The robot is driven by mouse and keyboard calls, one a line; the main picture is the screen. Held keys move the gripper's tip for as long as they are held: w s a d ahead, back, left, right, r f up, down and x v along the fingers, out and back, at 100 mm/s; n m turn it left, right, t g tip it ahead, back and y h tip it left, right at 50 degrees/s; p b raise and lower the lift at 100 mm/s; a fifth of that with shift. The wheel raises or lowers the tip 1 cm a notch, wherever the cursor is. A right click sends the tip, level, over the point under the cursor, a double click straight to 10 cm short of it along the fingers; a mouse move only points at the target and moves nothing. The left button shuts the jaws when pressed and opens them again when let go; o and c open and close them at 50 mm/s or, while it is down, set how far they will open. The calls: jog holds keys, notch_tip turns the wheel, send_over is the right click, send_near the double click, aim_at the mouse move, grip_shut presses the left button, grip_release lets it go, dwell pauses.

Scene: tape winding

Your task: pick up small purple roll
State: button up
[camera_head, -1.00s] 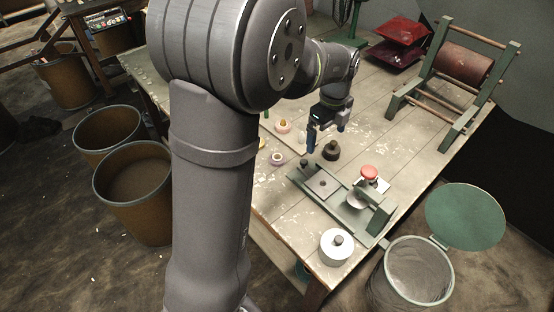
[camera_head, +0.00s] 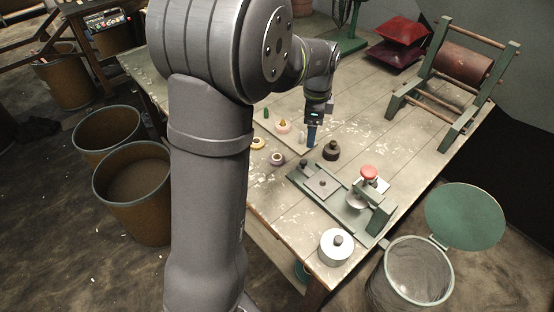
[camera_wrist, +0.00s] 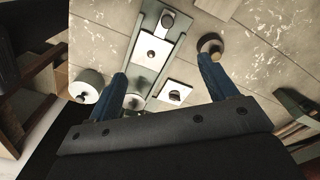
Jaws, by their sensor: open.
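A small pale purple roll (camera_head: 277,159) with a dark core lies flat on the table in the head view, left of my gripper. It does not show in the wrist view. My gripper (camera_head: 311,137) points down above the table, to the right of the roll and apart from it. In the wrist view my gripper (camera_wrist: 161,68) has its two blue fingers wide apart with nothing held between them. Only one finger shows clearly in the head view.
A pink roll (camera_head: 283,126) and a yellow roll (camera_head: 258,143) lie near the purple one. A dark roll (camera_head: 331,150) stands right of my gripper. A green winding fixture (camera_head: 322,186) and a white roll (camera_head: 337,247) are nearer the front edge.

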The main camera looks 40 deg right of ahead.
jog(key=w+a+n, duration=0.1)
jog(key=w+n, duration=0.5)
jog(key=n, duration=1.4)
send_over(277, 154)
jog(key=s+a, duration=0.1)
jog(key=a, duration=0.1)
jog(key=f, duration=0.2)
notch_tip(277, 154, down, 11)
jog(key=shift+d+f, duration=0.1)
jog(key=shift+d, duration=0.05)
jog(key=shift+s+d+f, duration=0.1)
jog(key=shift+d+f, duration=0.05)
jog(key=shift+f, duration=1.25)
jog(key=shift+s+d+f, duration=0.1)
jog(key=shift+d+f, duration=0.05)
jog(key=shift+f, duration=1.25)
jog(key=c, duration=1.1)
jog(key=shift+o, duration=0.2)
